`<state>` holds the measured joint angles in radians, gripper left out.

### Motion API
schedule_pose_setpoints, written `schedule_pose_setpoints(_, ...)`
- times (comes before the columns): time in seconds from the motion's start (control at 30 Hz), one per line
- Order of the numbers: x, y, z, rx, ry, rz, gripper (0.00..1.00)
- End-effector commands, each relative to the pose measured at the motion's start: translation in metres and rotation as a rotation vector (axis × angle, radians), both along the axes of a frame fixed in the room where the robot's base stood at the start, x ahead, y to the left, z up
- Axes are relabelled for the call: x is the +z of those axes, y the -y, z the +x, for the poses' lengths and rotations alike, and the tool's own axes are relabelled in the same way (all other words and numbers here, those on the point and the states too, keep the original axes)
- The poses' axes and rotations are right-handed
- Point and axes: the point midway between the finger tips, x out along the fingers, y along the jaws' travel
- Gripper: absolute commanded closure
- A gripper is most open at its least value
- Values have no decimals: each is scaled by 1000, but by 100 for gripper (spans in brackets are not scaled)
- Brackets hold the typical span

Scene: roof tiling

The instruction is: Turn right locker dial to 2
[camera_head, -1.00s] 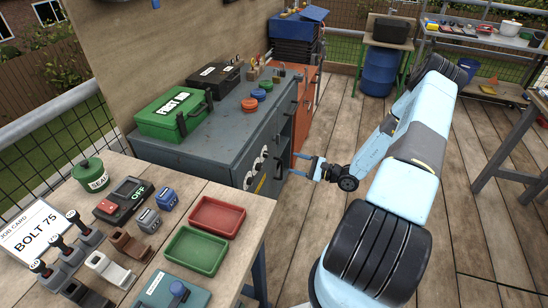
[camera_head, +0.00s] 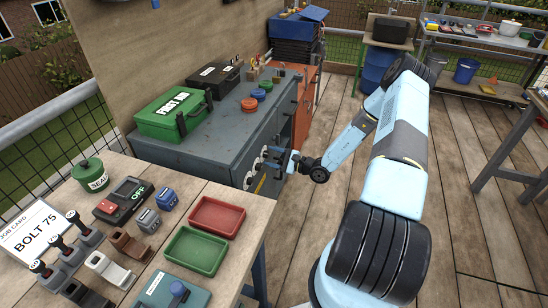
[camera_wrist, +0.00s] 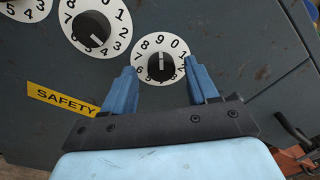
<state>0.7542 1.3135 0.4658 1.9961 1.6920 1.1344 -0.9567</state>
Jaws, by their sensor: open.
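The right locker dial (camera_wrist: 160,77) is a white numbered disc with a black knob (camera_wrist: 160,65) on the grey locker front. In the wrist view it lies between the fingertips of my gripper (camera_wrist: 161,72), which is open with one blue finger on each side. In the head view my gripper (camera_head: 274,157) is at the locker front and partly covers the dials.
Two more dials stand to the left, a middle one (camera_wrist: 113,12) and one at the corner (camera_wrist: 27,12). A yellow SAFETY label (camera_wrist: 62,98) is below them. The grey locker (camera_head: 205,145) carries a green first aid box (camera_head: 172,115).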

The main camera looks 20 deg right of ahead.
Motion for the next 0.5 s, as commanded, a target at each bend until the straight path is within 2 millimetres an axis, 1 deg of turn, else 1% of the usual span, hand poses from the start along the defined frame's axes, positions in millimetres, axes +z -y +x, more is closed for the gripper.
schedule_pose_setpoints(0.07,0,0,0,0,0,0,41)
schedule_pose_setpoints(0.5,0,0,0,1,0,-1,83)
